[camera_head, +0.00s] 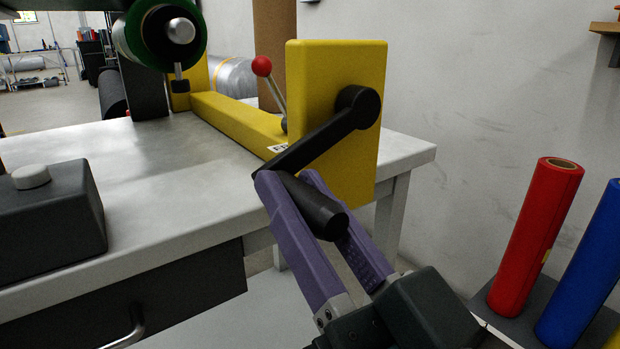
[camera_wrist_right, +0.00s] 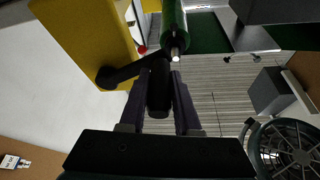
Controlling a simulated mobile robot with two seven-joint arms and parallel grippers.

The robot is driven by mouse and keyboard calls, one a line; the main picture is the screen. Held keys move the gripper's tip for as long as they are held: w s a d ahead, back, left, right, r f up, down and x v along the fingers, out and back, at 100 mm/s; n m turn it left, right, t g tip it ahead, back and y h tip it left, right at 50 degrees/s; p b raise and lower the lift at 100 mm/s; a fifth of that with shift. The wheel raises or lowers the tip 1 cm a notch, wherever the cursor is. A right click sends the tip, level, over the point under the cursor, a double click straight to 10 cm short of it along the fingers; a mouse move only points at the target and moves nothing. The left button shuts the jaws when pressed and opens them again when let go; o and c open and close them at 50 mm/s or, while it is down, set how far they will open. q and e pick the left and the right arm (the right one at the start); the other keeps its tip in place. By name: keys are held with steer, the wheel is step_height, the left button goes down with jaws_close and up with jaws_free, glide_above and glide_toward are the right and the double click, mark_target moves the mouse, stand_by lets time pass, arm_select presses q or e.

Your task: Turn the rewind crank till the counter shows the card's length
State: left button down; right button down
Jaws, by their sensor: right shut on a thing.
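The rewind crank is a black arm (camera_head: 312,142) on the yellow upright (camera_head: 335,75) of the rewinder. Its arm slants down to the left from its hub, and its black handle (camera_head: 318,208) points toward me. My right gripper (camera_head: 285,185), with purple fingers, is shut on the handle, one finger on each side. In the right wrist view the handle (camera_wrist_right: 158,95) sits between the two fingers. A green roll (camera_head: 125,40) is at the upper left. A small white label shows at the frame's foot, partly hidden. I see no readable counter or card. My left gripper is out of view.
The grey table (camera_head: 170,165) carries the yellow frame and a dark box with a round knob (camera_head: 32,176) at left. A red-knobbed lever (camera_head: 263,67) stands behind the crank. Red (camera_head: 535,235) and blue (camera_head: 588,265) rolls stand at the right.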

steer(key=shift+a+r+y, duration=0.1)
steer(key=shift+r+y, duration=0.2)
steer(key=shift+r, duration=0.1)
steer(key=c, duration=1.1)
jaws_free()
steer(key=o, duration=0.5)
steer(key=shift+s+f, duration=0.1)
steer(key=shift+f, duration=0.05)
steer(key=shift+f, duration=0.1)
steer(key=shift+s+f, duration=0.15)
steer(key=shift+s, duration=0.05)
steer(key=v, duration=0.9)
steer(key=shift+s, duration=0.2)
